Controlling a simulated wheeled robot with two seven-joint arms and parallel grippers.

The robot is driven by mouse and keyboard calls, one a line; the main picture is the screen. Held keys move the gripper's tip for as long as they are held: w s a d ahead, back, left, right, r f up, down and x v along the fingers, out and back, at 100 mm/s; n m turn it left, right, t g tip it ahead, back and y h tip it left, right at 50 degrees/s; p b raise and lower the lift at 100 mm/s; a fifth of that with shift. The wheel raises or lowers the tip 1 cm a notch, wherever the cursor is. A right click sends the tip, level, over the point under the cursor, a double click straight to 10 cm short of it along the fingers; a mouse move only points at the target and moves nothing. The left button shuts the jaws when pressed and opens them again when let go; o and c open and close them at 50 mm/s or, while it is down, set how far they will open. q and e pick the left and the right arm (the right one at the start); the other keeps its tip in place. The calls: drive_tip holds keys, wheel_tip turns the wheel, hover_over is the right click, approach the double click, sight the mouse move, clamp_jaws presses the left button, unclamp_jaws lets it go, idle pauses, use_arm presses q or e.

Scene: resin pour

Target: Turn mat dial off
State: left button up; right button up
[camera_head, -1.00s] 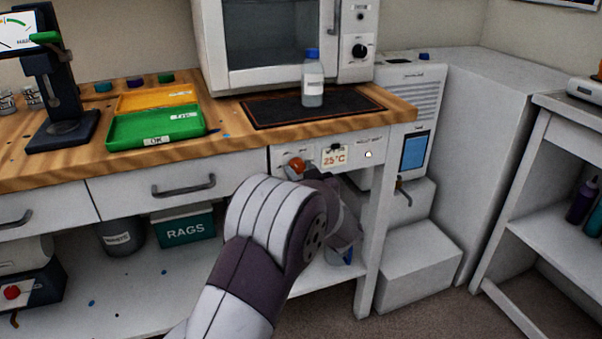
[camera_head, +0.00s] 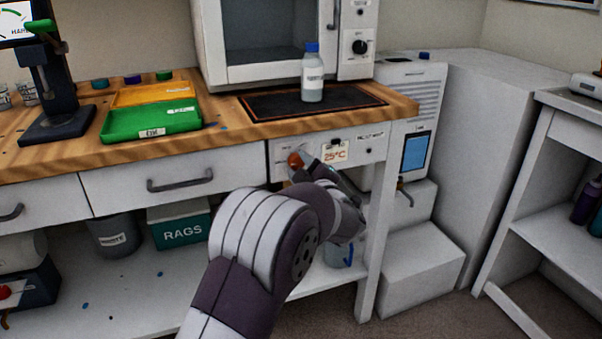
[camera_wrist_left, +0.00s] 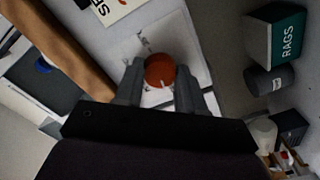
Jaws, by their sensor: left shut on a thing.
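The mat dial is an orange-red round knob (camera_head: 295,160) on the white front panel under the bench top. It also shows in the left wrist view (camera_wrist_left: 159,70), between my two fingers. My left gripper (camera_head: 302,168) is at the dial and shut on it; in the left wrist view the gripper (camera_wrist_left: 158,84) has a finger on either side of the knob. The dark mat (camera_head: 270,106) lies on the wooden bench above, with a blue-capped bottle (camera_head: 313,78) standing on it. My right gripper is not in view.
A drawer handle (camera_head: 180,181) sticks out to the left. Green (camera_head: 150,121) and yellow trays are on the bench. A rags box (camera_head: 180,232) and grey bin (camera_head: 113,239) stand on the shelf below.

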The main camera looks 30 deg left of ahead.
use_arm(q)
drive_tip(key=shift+f+n+b, duration=0.1)
drive_tip(key=shift+n+b, duration=0.3)
drive_tip(key=shift+n, duration=0.4)
drive_tip(key=o, duration=1)
drive_tip(key=shift+o, duration=0.2)
drive_tip(key=p+v, duration=0.3)
drive_tip(key=v, duration=0.9)
drive_tip(key=shift+s+d+p, duration=0.2)
drive_tip(key=shift+d+p, duration=0.1)
drive_tip(key=shift+p, duration=0.1)
